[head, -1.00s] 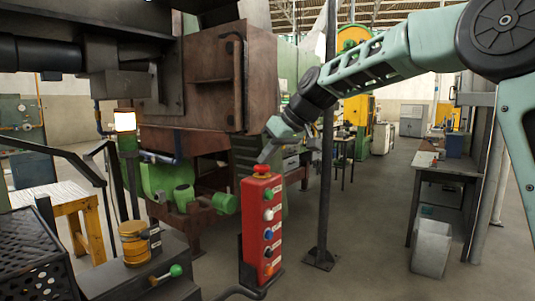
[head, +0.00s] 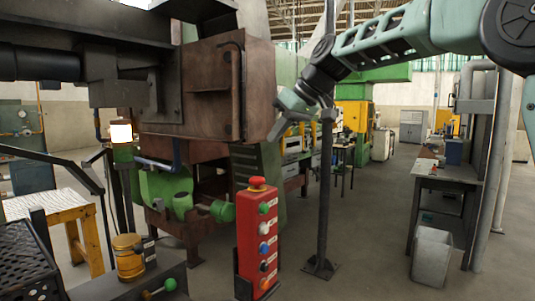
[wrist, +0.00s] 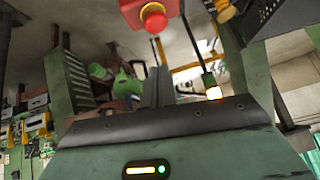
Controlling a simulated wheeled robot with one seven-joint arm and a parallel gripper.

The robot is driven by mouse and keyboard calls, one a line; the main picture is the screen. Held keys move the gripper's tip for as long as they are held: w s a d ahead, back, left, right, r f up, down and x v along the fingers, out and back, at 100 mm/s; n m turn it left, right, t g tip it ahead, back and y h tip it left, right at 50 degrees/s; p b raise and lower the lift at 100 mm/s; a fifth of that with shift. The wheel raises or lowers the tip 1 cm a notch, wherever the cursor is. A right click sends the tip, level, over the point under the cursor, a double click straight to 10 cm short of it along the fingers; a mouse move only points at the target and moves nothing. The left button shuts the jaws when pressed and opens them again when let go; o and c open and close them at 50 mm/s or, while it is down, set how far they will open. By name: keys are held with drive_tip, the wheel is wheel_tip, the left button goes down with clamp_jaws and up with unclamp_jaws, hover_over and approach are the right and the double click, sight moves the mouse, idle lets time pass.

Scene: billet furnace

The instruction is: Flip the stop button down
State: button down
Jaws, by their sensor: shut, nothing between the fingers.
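The red mushroom stop button (head: 257,183) sits on top of an upright red control box (head: 249,235). In the wrist view the red button (wrist: 153,17) shows at the top edge, with part of the red box (wrist: 146,5) around it. My gripper (head: 275,134) is shut and empty. In the head view it is above and slightly right of the button, with a clear gap between them. I cannot tell from the picture whether the button is pressed in.
The box front carries several coloured buttons. A thin dark post (head: 325,150) stands right of the box. A rusty furnace housing (head: 205,90) is behind. A lit lamp (head: 121,133) and a green-knobbed lever (head: 170,285) are left. The floor to the right is clear up to a white bin (head: 432,256).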

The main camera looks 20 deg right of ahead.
drive_tip(key=v, duration=0.3)
drive_tip(key=shift+r, duration=0.25)
drive_tip(key=s+a+f+g+h, duration=0.1)
drive_tip(key=s+a+f+g, duration=0.1)
drive_tip(key=s+a+f, duration=0.6)
drive_tip(key=s+a+f+g+h, duration=0.1)
drive_tip(key=s+a+f+g, duration=0.1)
drive_tip(key=s+a+f, duration=0.6)
drive_tip(key=s+d+f+g+h, duration=0.1)
drive_tip(key=s+d+f, duration=0.1)
drive_tip(key=s+f, duration=0.6)
drive_tip(key=s+d+f+n+h, duration=0.1)
drive_tip(key=s+d+f, duration=0.2)
drive_tip(key=s+f, duration=0.5)
drive_tip(key=s, duration=0.5)
drive_tip(key=shift+s+d+g+h, duration=0.25)
drive_tip(key=shift+d+g+h, duration=0.05)
drive_tip(key=shift+g+h, duration=0.1)
drive_tip(key=shift+a, duration=0.1)
